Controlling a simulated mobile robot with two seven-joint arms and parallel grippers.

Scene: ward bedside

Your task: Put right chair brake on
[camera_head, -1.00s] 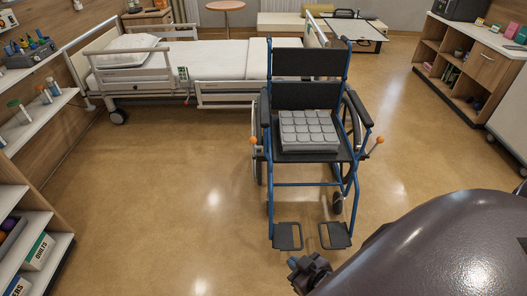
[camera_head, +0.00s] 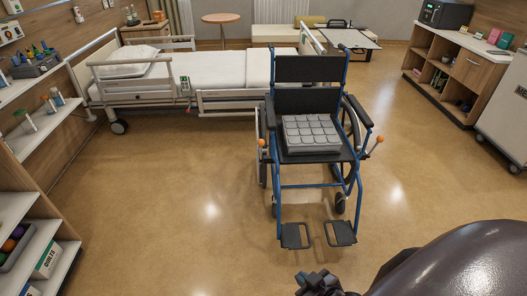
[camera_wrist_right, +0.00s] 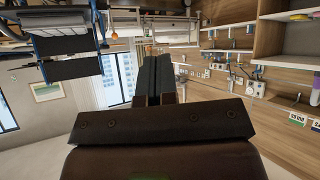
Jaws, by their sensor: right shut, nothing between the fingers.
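A blue-framed wheelchair (camera_head: 303,186) stands in the middle of the head view, facing me, with a grey cushion (camera_head: 310,133) on its seat. A brake lever with an orange knob (camera_head: 379,139) leans outward at the picture's right side of the chair. A second orange-knobbed lever (camera_head: 262,143) stands at its left side. My right gripper (camera_head: 318,284) is at the bottom edge, in front of the footrests and apart from the chair. In the right wrist view the fingers (camera_wrist_right: 154,80) are together and empty. My left gripper is out of view.
A bed (camera_head: 200,75) stands behind the chair. Shelves (camera_head: 30,150) line the left wall, and a wooden cabinet (camera_head: 455,75) stands at the back right. A white cart (camera_head: 503,120) is at the right edge. The floor around the chair is clear.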

